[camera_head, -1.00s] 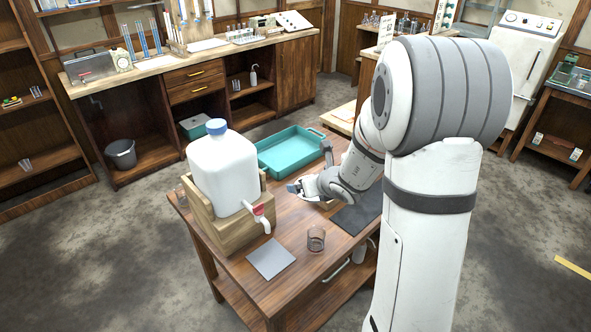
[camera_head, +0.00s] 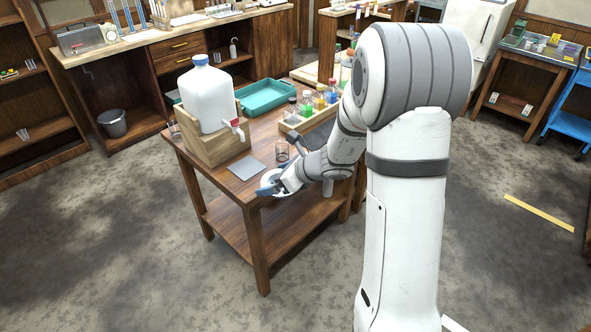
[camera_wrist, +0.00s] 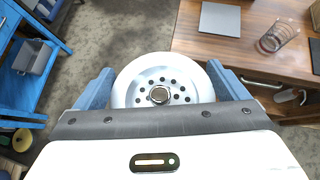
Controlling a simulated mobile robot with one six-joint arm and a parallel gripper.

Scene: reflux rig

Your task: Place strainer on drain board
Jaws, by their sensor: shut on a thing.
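The strainer is a white round dish with dark holes around a metallic centre. It fills the middle of the wrist view (camera_wrist: 160,76) between the blue fingers of my gripper (camera_wrist: 160,92). My gripper is shut on it, one finger at each side. In the head view my gripper (camera_head: 270,188) is at the table's front edge, and the strainer (camera_head: 284,184) is partly hidden by it. In the wrist view, floor shows past the strainer. I cannot make out for certain which thing is the drain board.
The wooden table (camera_head: 222,190) holds a white jug (camera_head: 208,98) in a wooden stand, a grey square plate (camera_head: 246,167), a glass beaker (camera_head: 282,151), a teal tray (camera_head: 268,95) and a bottle rack (camera_head: 305,118). A blue cart (camera_wrist: 28,100) stands left in the wrist view. Floor is open before the table.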

